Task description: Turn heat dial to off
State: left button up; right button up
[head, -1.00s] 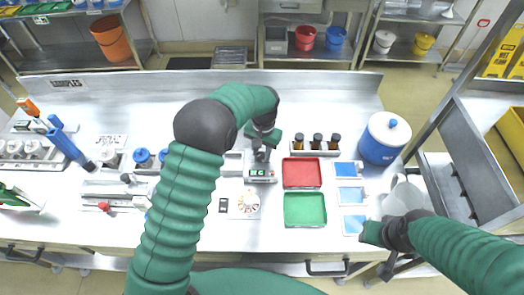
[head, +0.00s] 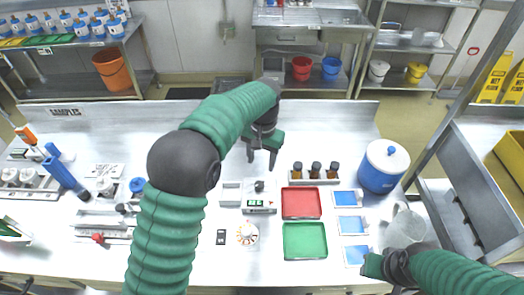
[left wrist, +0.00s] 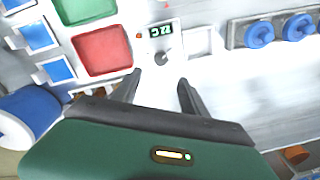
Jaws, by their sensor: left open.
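The hotplate (head: 258,208) is a small white device on the bench, with a green-lit display on its front edge. Its dark heat dial (head: 259,186) sits behind the display. In the left wrist view the dial (left wrist: 161,58) lies just beyond the gripper, beside the display (left wrist: 160,30). I cannot tell its setting. My left gripper (head: 262,158) is open and empty, behind the hotplate in the head view. In the wrist view its fingers (left wrist: 157,88) are apart, and the dial is clear of them. My right gripper (head: 376,266) is at the lower right, its jaws unclear.
A red tray (head: 301,203) and a green tray (head: 305,241) lie right of the hotplate. Brown bottles (head: 315,171) stand in a rack behind the red tray. The bench behind the hotplate is mostly clear.

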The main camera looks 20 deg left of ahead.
pick_arm(q)
notch_tip(320, 180, up, 5)
jog(key=shift+d+r, duration=0.1)
jog(key=shift+d, duration=0.05)
dwell(0.4)
jog(key=s+a+f+n+t, duration=0.1)
jog(key=s+f, duration=0.4)
jog(key=s, duration=0.6)
jog(key=s+a+f+t, duration=0.1)
jog(key=s+a+f, duration=0.2)
jog(key=s+f, duration=0.3)
jog(key=s, duration=0.5)
jog(key=shift+s+n+t, duration=0.3)
jog(key=shift+n, duration=0.1)
jog(key=shift+w, duration=0.1)
